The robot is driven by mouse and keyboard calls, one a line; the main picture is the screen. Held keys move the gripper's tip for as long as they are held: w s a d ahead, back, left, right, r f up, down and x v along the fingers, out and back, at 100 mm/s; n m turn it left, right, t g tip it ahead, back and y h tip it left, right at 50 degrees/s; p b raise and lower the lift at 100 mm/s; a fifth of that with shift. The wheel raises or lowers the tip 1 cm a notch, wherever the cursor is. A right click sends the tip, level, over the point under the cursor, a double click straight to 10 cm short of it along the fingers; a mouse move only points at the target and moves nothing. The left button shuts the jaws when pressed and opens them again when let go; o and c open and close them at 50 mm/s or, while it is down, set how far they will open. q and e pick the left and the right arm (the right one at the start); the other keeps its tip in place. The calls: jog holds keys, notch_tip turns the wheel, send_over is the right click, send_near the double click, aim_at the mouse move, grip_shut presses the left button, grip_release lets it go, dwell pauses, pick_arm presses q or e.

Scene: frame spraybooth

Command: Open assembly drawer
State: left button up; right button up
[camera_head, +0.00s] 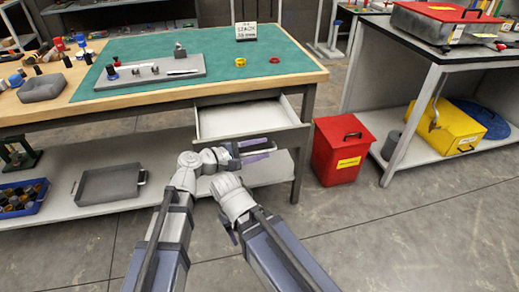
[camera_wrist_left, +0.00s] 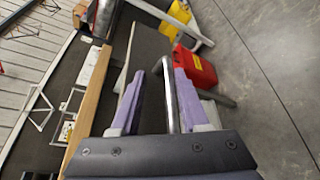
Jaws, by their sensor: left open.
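The assembly drawer (camera_head: 240,118) under the workbench's right part stands pulled out, and its pale, empty inside shows. My left gripper (camera_head: 262,151) is at the drawer's front, with its purple fingers pointing right. In the left wrist view my left gripper (camera_wrist_left: 160,100) is open, and a grey metal handle bar (camera_wrist_left: 169,100) runs between its fingers without clear contact on both sides. In the head view the handle is mostly hidden by my gripper. My right arm is below the left gripper; its fingers barely show.
The workbench (camera_head: 300,75) has a green mat with a grey fixture plate (camera_head: 150,73) and small rings. A red bin (camera_head: 340,150) stands right of the bench, near a shelf unit with a yellow case (camera_head: 447,128). A grey tray (camera_head: 110,184) lies on the lower shelf. The front floor is clear.

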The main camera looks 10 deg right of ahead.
pick_arm(q)
notch_tip(320, 180, up, 9)
jog(key=p, duration=0.8)
jog(key=shift+f, duration=0.1)
